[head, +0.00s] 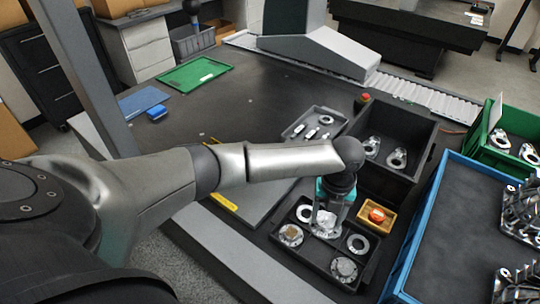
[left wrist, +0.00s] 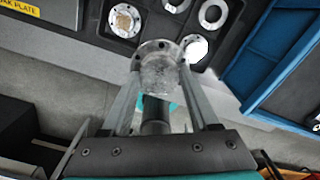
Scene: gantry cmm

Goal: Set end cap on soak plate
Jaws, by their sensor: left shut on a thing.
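My left gripper (head: 326,214) is over the dark parts tray (head: 318,262). In the left wrist view its fingers (left wrist: 160,85) are shut on a silvery, flanged end cap (left wrist: 158,68). The cap also shows below the gripper in the head view (head: 326,226); whether it touches the tray, I cannot tell. The grey soak plate (head: 258,203) lies left of the tray, partly hidden by my arm. Its yellow label (left wrist: 20,7), partly cut off, shows at the left wrist view's top left corner. My right gripper is not in view.
The tray also holds a flange with a brown centre (head: 291,234), a ring (head: 358,244) and another flange (head: 344,269). A small wooden box with an orange-red part (head: 377,215) stands right of it. A black bin (head: 418,145) and blue-rimmed tray (head: 450,165) flank the space.

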